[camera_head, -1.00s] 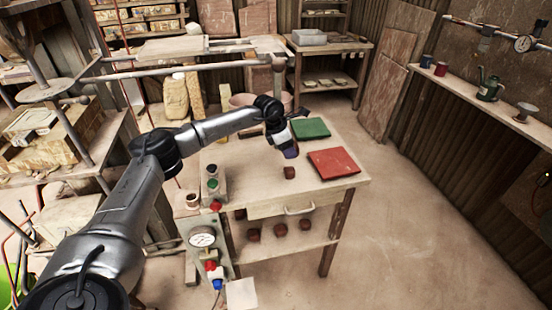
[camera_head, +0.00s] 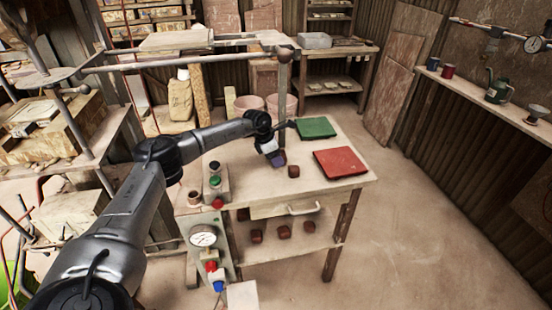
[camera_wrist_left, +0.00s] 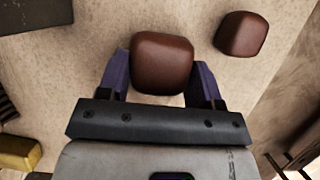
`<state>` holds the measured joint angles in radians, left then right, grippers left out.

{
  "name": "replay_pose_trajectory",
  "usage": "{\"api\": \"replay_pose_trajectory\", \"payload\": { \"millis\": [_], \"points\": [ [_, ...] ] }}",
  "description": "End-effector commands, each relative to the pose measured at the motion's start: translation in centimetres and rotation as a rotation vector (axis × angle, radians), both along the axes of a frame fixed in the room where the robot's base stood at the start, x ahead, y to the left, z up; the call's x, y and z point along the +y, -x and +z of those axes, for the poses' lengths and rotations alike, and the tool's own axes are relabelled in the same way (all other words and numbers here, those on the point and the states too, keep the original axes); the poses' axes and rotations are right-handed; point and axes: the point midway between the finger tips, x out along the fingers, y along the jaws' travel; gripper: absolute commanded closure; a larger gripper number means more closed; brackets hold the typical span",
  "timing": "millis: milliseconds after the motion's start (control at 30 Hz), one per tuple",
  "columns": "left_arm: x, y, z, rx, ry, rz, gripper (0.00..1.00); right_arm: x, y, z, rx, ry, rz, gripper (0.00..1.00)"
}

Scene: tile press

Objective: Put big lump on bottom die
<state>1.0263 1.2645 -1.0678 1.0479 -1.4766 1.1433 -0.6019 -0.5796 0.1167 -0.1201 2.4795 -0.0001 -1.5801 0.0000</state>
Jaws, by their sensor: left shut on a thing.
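My left gripper (camera_head: 276,160) is low over the worktable. In the left wrist view its purple fingers are shut on a brown lump (camera_wrist_left: 162,63), one finger on each side. This lump looks larger there than a second brown lump (camera_wrist_left: 241,34) lying apart on the tabletop. The second lump also shows in the head view (camera_head: 293,171), just right of the gripper. The press frame with metal columns (camera_head: 70,118) stands at the left; I cannot tell which part is the bottom die. My right gripper is not in view.
A green mat (camera_head: 315,128) and a red mat (camera_head: 341,162) lie on the worktable (camera_head: 250,188). More brown lumps (camera_head: 284,232) sit on its lower shelf. A button box (camera_head: 215,185) and a gauge panel (camera_head: 204,238) are at its left edge. Open floor lies right.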

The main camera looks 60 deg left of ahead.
Motion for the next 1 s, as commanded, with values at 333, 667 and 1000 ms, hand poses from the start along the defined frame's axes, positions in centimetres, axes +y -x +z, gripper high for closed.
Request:
{"api": "replay_pose_trajectory", "payload": {
  "millis": [333,667,1000],
  "points": [
    [-0.01,-0.05,-0.15,-0.003,0.001,0.000,0.72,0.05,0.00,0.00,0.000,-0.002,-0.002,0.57],
    [-0.03,-0.06,-0.28,-0.002,0.001,0.000,0.15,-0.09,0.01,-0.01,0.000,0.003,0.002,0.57],
    [0.05,0.12,0.53,-0.002,0.001,0.000,0.15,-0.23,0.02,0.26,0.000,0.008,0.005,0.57]
  ]
}}
